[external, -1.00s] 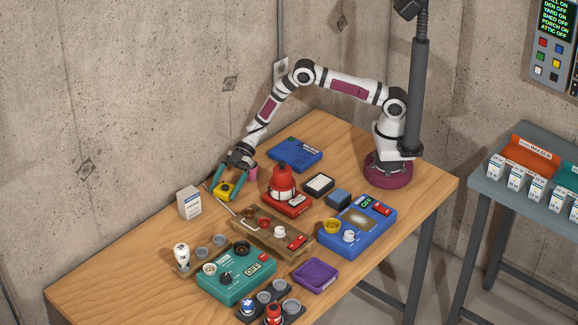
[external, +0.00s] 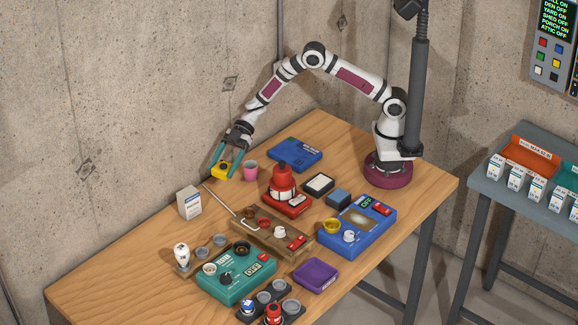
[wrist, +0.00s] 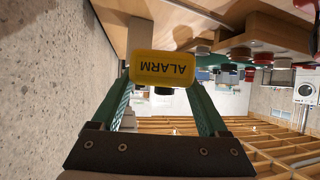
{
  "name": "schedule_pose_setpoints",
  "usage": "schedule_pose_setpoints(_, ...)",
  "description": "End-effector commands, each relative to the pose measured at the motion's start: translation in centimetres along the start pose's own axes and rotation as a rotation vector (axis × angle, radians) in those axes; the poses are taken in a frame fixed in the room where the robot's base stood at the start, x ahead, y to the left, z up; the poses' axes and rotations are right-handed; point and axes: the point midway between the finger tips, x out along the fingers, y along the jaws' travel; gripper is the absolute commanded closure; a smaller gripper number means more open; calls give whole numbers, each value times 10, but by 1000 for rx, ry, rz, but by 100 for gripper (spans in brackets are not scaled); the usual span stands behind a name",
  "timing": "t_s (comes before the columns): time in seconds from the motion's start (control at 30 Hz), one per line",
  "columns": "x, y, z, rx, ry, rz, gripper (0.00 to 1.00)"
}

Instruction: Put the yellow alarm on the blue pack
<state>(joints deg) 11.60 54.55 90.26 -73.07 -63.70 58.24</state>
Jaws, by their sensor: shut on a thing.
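The yellow alarm (external: 220,172) is a small block with a dark part on it. My gripper (external: 225,170) is shut on it and holds it above the left rear part of the table, near the wall. In the wrist view the alarm (wrist: 163,68) sits between the green fingers with its "ALARM" lettering upside down. A flat blue pack (external: 295,154) lies at the back of the table, to the right of my gripper and apart from it.
A pink cup (external: 250,171) stands just right of the alarm. A red beacon-like device (external: 283,182) stands in front of the blue pack. A white carton (external: 189,202), a brown tray (external: 262,232) and a teal tester (external: 235,275) are nearer the front.

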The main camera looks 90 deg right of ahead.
Motion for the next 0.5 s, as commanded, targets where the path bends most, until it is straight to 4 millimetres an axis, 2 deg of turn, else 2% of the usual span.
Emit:
schedule_pose_setpoints(0.23,-14,0,-26,-3,1,1,86)
schedule_pose_setpoints(0.5,-55,0,-101,-6,2,2,86)
